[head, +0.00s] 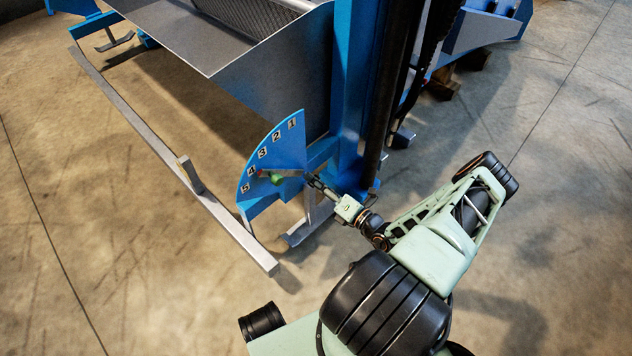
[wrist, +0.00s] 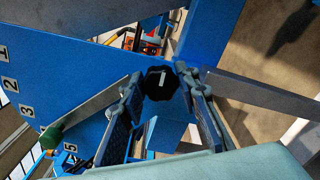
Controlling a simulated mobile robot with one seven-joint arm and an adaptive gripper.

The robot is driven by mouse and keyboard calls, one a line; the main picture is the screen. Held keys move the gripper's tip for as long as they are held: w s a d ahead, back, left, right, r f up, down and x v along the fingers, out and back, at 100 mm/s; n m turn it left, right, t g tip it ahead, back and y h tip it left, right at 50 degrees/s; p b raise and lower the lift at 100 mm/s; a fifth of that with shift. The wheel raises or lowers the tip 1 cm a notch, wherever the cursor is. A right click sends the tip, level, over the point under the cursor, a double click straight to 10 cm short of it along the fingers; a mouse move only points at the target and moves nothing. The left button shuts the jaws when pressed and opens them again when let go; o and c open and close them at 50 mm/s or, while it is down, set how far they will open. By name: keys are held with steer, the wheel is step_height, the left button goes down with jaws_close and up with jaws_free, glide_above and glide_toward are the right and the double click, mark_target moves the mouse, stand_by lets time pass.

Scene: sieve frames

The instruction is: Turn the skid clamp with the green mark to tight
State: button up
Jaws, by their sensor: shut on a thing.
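A black lobed knob (wrist: 159,88) with a short white line on its face sits between the fingers of my gripper (wrist: 160,90) in the wrist view. My gripper is shut on this knob, one finger on each side. The white line stands nearly upright in the picture. A green ball (wrist: 52,137) sits at the lower left, by the end of a grey bar (wrist: 97,103). In the head view the green ball (head: 277,178) shows beside the blue numbered plate (head: 280,148), and my gripper (head: 314,183) reaches its right side. The knob is too small to make out there.
The numbers 1 to 5 run along the plate's curved edge. A long grey skid bar (head: 135,125) lies at the left, low over the concrete floor. A blue upright post (head: 353,70) stands close behind my gripper. The floor at lower left is clear.

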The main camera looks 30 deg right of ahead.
steer(key=shift+m, duration=0.5)
steer(key=o, duration=1.2)
steer(key=shift+c, duration=0.2)
steer(key=v, duration=0.7)
steer(key=shift+s, duration=0.25)
